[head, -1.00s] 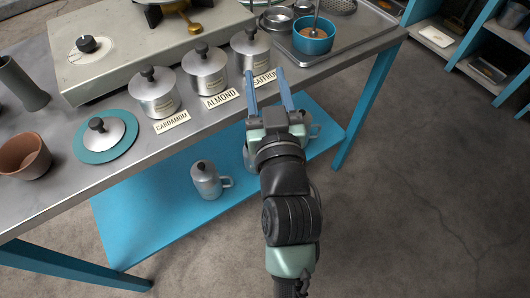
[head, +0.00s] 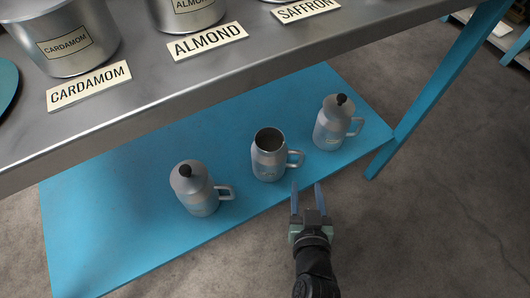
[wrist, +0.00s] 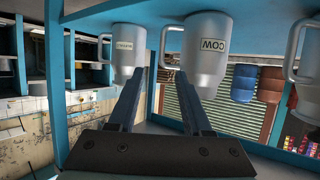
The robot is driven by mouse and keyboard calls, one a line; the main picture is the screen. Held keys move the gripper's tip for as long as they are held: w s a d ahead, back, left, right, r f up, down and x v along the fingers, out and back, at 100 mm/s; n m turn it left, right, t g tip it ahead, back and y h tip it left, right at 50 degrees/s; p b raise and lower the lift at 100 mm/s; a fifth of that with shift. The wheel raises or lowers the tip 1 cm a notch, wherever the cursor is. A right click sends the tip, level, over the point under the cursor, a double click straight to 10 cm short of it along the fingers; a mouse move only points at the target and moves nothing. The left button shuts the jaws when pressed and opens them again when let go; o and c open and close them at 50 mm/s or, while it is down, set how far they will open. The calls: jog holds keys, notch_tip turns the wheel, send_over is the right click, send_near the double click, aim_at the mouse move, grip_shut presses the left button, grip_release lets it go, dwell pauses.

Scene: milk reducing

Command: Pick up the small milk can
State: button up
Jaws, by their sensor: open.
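Three grey metal milk cans with side handles stand upright on the blue lower shelf in the head view: a lidded left can (head: 196,190), an open-topped middle can (head: 269,157) and a lidded right can (head: 333,124). They look close in size; I cannot tell which is the small one. My gripper (head: 306,186) is open and empty at the shelf's front edge, just right of and in front of the middle can. In the wrist view, which is upside down, a can labelled COW (wrist: 207,50) and another labelled can (wrist: 127,48) show beyond the fingers (wrist: 158,75). A third is cut off at right.
The blue shelf (head: 120,210) is bare to the left of the cans. The metal tabletop (head: 250,55) with labelled pots overhangs behind and above them. A blue table leg (head: 440,85) stands right of the shelf.

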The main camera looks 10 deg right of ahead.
aim_at(302, 159)
jog(key=b+x, duration=0.3)
jog(key=x, duration=0.4)
jog(key=shift+w+f, duration=0.2)
jog(key=shift+f, duration=0.05)
jog(key=b+x, duration=0.4)
jog(key=shift+w+a+f, duration=0.1)
jog(key=shift+w+f, duration=0.25)
jog(key=shift+w, duration=0.3)
grip_shut()
dwell(0.4)
jog(key=shift+r, duration=0.3)
